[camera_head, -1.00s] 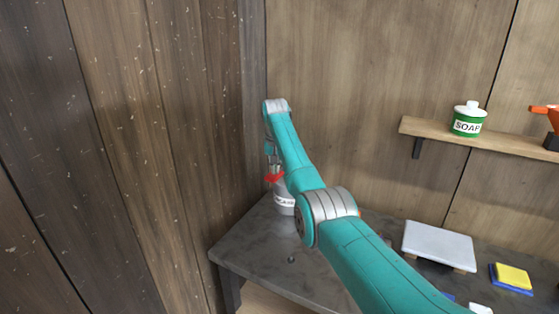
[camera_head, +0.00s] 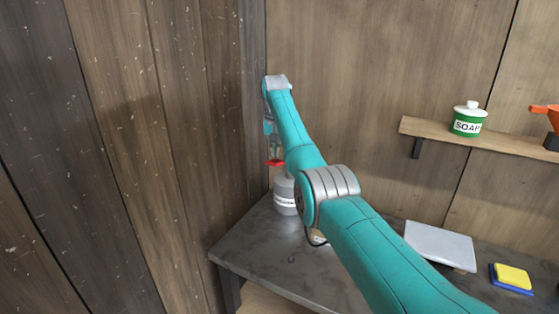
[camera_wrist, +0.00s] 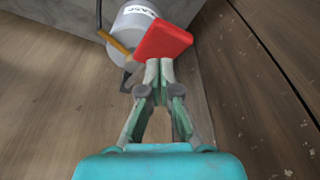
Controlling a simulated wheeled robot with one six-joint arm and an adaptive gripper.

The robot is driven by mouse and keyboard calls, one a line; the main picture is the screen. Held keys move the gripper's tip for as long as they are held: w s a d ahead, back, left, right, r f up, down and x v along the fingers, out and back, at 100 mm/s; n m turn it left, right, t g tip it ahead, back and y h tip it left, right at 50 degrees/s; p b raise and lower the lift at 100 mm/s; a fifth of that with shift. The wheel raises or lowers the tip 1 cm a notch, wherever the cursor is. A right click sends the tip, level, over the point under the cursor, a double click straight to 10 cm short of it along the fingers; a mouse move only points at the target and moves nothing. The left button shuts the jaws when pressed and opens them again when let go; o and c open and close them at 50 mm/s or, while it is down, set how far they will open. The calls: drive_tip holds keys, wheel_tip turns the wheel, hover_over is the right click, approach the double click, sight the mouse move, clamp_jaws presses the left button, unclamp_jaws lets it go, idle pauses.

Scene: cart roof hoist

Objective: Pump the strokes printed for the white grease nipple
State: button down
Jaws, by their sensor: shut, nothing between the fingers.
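A grey canister (camera_head: 285,193) with a white label stands at the far left corner of the dark bench; its lettering is too small to read surely. A red block-like handle (camera_head: 275,162) shows above it, and in the wrist view the red handle (camera_wrist: 163,41) covers part of the canister (camera_wrist: 130,36). My gripper (camera_wrist: 159,68) is shut and empty, its fingertips at the near edge of the red handle; I cannot tell whether they touch. In the head view my gripper (camera_head: 275,150) is small, just above the red handle. No white grease nipple or stroke number is visible.
The wooden walls meet close behind and left of the canister. On the bench (camera_head: 260,250) lie a light grey flat slab (camera_head: 440,246) and a yellow-and-blue sponge (camera_head: 512,278). A shelf (camera_head: 430,129) holds a green soap jar (camera_head: 468,120) and an orange-topped item (camera_head: 547,118).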

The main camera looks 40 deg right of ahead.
drive_tip(key=shift+f, duration=4.4)
drive_tip(key=shift+r, duration=4.4)
drive_tip(key=shift+r, duration=2.95)
drive_tip(key=shift+s, duration=0.1)
